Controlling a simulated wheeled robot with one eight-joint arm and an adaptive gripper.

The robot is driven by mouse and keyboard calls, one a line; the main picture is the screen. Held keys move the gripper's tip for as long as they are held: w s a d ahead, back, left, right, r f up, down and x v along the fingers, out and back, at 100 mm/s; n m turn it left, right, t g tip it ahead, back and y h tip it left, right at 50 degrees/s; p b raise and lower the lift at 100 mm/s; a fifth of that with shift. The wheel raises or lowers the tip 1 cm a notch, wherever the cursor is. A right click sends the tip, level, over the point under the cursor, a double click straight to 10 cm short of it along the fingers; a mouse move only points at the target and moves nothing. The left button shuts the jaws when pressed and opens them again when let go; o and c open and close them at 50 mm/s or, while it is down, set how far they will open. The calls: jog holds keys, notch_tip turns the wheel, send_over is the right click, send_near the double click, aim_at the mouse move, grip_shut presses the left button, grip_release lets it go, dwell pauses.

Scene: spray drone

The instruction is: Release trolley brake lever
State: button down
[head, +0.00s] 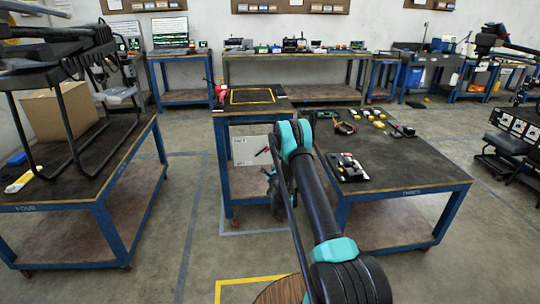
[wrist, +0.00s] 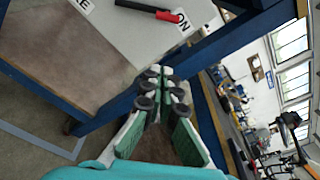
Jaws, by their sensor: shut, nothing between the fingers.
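The trolley (head: 225,117) with a blue frame stands in the middle of the head view. A white panel (head: 246,153) is on its front and carries a small brake lever (head: 262,152). In the wrist view the lever (wrist: 150,10) is black with a red end, at the top edge, and the red end lies close to the letters "ON". Part of another label ending in "E" shows to the left on the panel (wrist: 120,32). My gripper (wrist: 160,88) is shut and empty, below the lever in the picture and apart from it. In the head view my arm partly hides the gripper.
A table (head: 400,182) with tools and yellow parts stands to the right of the trolley. Another table (head: 105,180) with a cardboard box (head: 60,112) and a black frame stands at left. Floor between the left table and the trolley is clear (head: 190,210).

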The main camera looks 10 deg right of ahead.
jog(key=w+d+f, duration=0.1)
jog(key=w, duration=0.9)
jog(key=shift+s+a+r, duration=0.25)
jog(key=shift+a+r, duration=0.4)
jog(key=shift+r, duration=0.15)
jog(key=shift+s+a+r, duration=0.2)
jog(key=shift+a+r, duration=0.4)
jog(key=shift+r, duration=0.15)
